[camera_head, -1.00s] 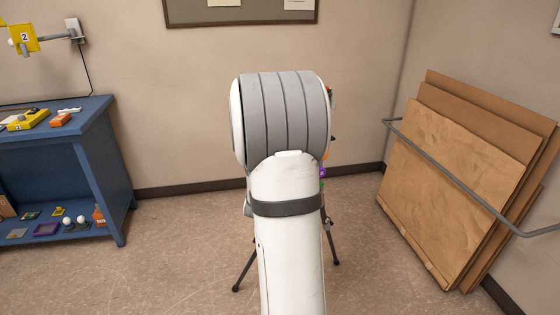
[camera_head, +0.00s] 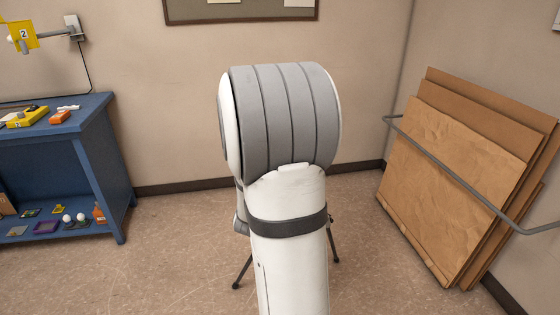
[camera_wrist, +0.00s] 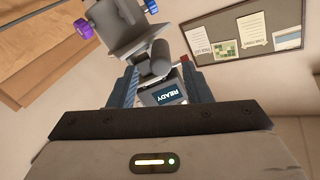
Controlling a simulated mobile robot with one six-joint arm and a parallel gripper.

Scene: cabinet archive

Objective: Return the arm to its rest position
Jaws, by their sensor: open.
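My arm (camera_head: 287,230) stands upright in the middle of the head view, and its large grey ribbed joint faces the camera. My gripper is hidden behind it there. In the wrist view my gripper (camera_wrist: 158,66) is open, with one dark finger on each side. A grey device (camera_wrist: 125,38) with purple and blue knobs shows beyond the fingers. A small screen reading "READY" (camera_wrist: 165,93) shows between the fingers. I cannot tell how far the device is from the fingertips, and nothing appears gripped.
Dark tripod legs (camera_head: 243,272) show behind my arm. A blue shelf unit (camera_head: 95,150) with small items stands at left. Brown boards (camera_head: 450,180) lean on the right wall behind a grey rail (camera_head: 450,172). A notice board (camera_wrist: 245,45) hangs on the wall. Floor is open on both sides.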

